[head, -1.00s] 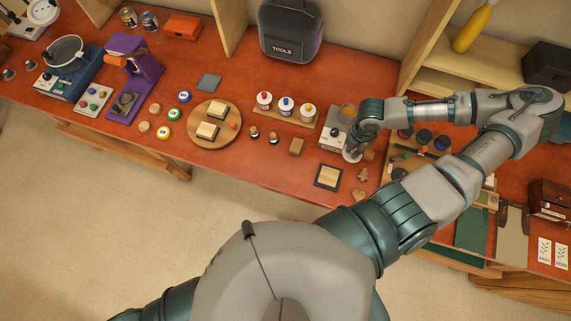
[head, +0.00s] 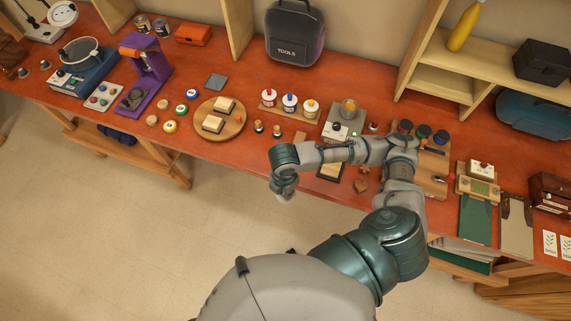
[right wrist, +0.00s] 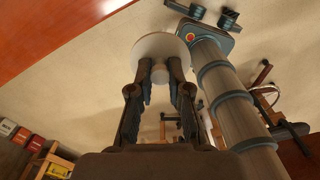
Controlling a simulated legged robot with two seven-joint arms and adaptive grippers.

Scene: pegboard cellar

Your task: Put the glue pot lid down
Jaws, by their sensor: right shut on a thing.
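My right gripper (head: 285,189) hangs in front of the workbench's front edge, over the floor. In the right wrist view its fingers (right wrist: 160,76) are shut on the knob of a round white lid (right wrist: 160,47). The lid's flat disc lies beyond the fingertips and touches nothing else that I see. In the head view only a small pale bit of the lid (head: 285,198) shows under the gripper. An amber-topped pot (head: 349,107) stands on a grey-and-white heater unit (head: 336,131) on the bench. My left gripper is out of view.
Bare bench shows along the front edge, left of my right forearm.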

